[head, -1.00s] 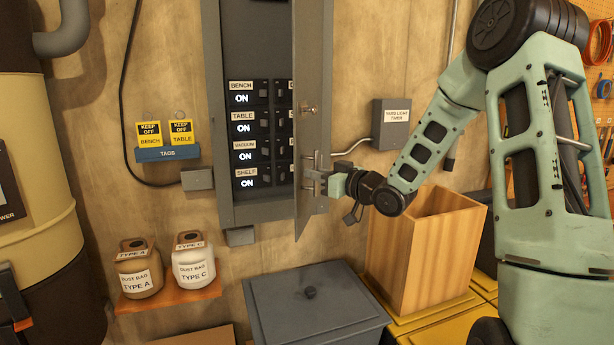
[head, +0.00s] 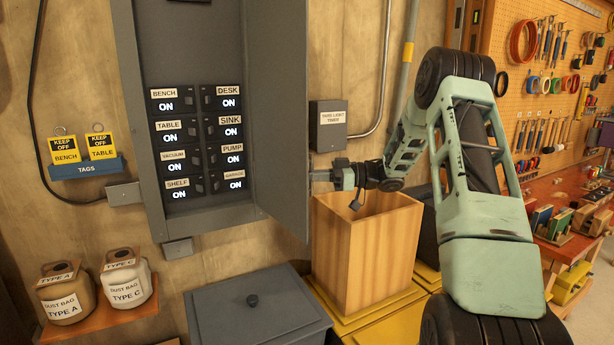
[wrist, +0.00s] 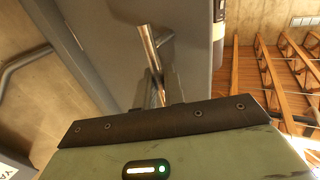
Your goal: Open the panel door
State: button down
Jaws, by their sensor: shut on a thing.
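The grey panel door (head: 279,110) stands swung out to the right of the grey breaker panel (head: 125,60). Inside show two columns of labelled breakers (head: 197,140), all reading ON. My gripper (head: 318,176) is at the door's right edge, its fingertips hidden behind the door in the head view. In the wrist view my gripper (wrist: 160,92) is shut on the metal door handle (wrist: 149,45), with the door (wrist: 190,60) close behind it.
A grey timer box (head: 328,125) is on the wall right of the door. An open wooden bin (head: 365,245) stands below my gripper. A grey lidded box (head: 250,315) is below the panel. Tags (head: 86,168) and dust bags (head: 67,295) are at left.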

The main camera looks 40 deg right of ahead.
jog(key=shift+w+d+r, duration=0.15)
jog(key=shift+d+r, duration=0.05)
jog(key=shift+d, duration=0.15)
jog(key=c, duration=1.6)
grip_release()
jog(key=shift+f, duration=0.1)
jog(key=b+v, duration=0.7)
jog(key=v, duration=1)
jog(key=shift+d, duration=0.35)
